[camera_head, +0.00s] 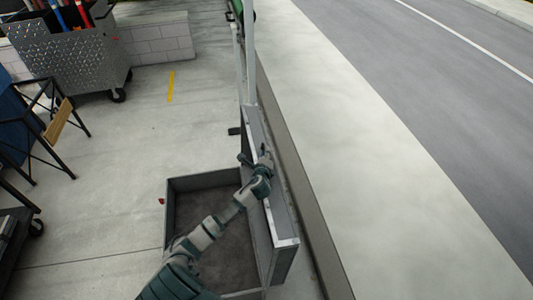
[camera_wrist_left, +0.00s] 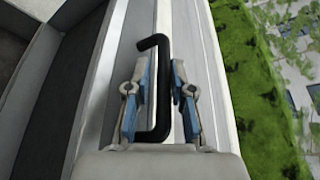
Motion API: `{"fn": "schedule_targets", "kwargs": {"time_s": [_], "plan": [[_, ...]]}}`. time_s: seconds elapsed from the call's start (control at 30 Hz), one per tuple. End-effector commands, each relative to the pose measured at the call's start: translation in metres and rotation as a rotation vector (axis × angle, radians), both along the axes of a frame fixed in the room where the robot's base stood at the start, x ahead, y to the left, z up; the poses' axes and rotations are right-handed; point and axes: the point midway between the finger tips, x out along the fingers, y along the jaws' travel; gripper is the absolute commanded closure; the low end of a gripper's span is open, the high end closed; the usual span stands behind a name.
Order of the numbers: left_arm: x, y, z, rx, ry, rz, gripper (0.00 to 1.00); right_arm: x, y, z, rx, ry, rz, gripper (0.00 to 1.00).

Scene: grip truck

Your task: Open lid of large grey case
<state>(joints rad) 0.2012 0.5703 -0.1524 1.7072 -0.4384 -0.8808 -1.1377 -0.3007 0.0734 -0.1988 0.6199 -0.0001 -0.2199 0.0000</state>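The large grey case (camera_head: 172,215) stands on the pavement with its dark inside showing. Its lid (camera_head: 284,262) stands raised, roughly upright, along the right side of the case. My left arm reaches across the open case, and my left gripper (camera_head: 268,155) is at the lid's upper edge. In the left wrist view the two blue-padded fingers (camera_wrist_left: 160,100) are apart, on either side of a black handle (camera_wrist_left: 160,75) on a grey edge. A gap shows beside the handle, so I see no firm grip. My right gripper is not in view.
A low kerb wall (camera_head: 310,225) runs close behind the lid. A metal tool cart (camera_head: 75,62) and a black-framed stand (camera_head: 40,120) are at the left. Open pavement (camera_head: 120,160) lies left of the case.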

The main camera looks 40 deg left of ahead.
Motion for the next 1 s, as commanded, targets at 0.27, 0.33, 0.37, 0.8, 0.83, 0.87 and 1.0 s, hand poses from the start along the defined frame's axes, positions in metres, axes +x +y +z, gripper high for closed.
{"fn": "schedule_targets", "kwargs": {"time_s": [0.27,0.33,0.37,0.8,0.83,0.87,1.0], "plan": [[-0.001,0.0,0.001,0.001,-0.002,0.0,0.75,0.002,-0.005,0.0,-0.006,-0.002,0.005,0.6],[-0.004,-0.003,0.002,0.002,-0.002,-0.002,0.75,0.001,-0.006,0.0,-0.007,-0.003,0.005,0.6],[-0.006,-0.004,0.003,0.002,-0.002,-0.002,0.75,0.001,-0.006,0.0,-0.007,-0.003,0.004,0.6],[-0.079,-0.052,0.022,0.001,0.001,-0.004,0.75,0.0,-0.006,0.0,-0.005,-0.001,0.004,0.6],[-0.082,-0.054,0.023,0.001,0.001,-0.004,0.75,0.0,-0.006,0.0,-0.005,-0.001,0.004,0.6],[-0.086,-0.056,0.024,0.001,0.001,-0.003,0.75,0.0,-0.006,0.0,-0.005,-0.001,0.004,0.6],[-0.096,-0.062,0.027,0.002,0.0,-0.002,0.75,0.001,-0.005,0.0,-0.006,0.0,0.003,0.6]]}}
